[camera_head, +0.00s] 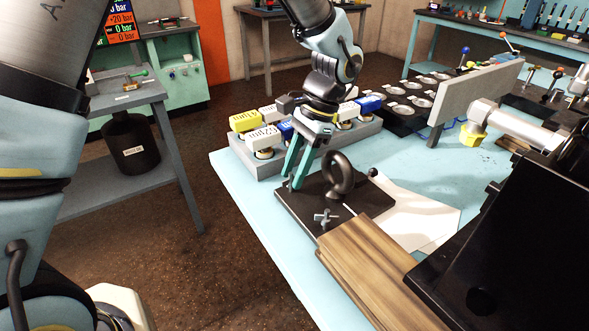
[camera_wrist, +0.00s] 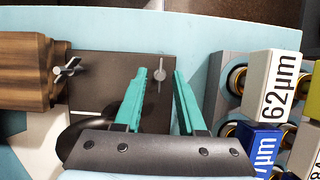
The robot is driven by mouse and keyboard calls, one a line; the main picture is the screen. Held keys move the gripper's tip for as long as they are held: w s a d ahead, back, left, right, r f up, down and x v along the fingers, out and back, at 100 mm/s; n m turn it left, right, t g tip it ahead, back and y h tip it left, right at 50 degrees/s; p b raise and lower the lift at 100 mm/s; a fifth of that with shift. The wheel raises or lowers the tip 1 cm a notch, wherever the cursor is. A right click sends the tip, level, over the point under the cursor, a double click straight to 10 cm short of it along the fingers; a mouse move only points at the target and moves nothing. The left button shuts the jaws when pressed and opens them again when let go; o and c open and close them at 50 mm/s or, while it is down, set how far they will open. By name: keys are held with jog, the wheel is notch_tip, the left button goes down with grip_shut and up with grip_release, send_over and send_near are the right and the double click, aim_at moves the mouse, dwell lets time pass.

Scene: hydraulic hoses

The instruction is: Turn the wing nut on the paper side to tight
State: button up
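A dark base plate (camera_head: 296,204) with a thick black ring (camera_head: 338,175) lies at the near edge of the blue table. One grey wing nut (camera_head: 325,217) is on the plate beside the wooden block; it also shows in the wrist view (camera_wrist: 68,69). A second wing nut (camera_wrist: 159,75) is on the plate at the end toward the filter blocks. My gripper (camera_head: 294,184) points down over this second nut. Its teal fingers (camera_wrist: 160,72) are apart, with the nut between their tips in the wrist view. Contact cannot be told. White paper (camera_head: 415,213) lies beyond the plate.
A wooden block (camera_head: 372,275) adjoins the plate on the near side. A grey rack (camera_head: 262,168) of labelled filter blocks stands close behind my gripper. A black machine (camera_head: 510,220) fills the right. Blue table surface is clear left of the plate.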

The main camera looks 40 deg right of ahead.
jog(key=b+v, duration=0.2)
jog(key=v, duration=0.8)
jog(key=shift+d+r, duration=0.2)
jog(key=shift+r, duration=0.15)
jog(key=w+a+f+n+g+h, duration=0.15)
jog(key=w+a+n, duration=0.25)
jog(key=w+a, duration=0.45)
jog(key=w+a+f+n+t+h, duration=0.15)
jog(key=w+a+n, duration=0.4)
jog(key=a, duration=0.65)
jog(key=a+f+n, duration=0.2)
jog(key=a+n, duration=0.2)
jog(key=a, duration=0.6)
jog(key=a+f+n+t+h, duration=0.1)
jog(key=a+n, duration=0.3)
jog(key=a, duration=0.6)
jog(key=shift+s+f+h, duration=0.3)
jog(key=shift+s+f, duration=0.2)
jog(key=shift+f, duration=0.1)
jog(key=shift+a, duration=0.1)
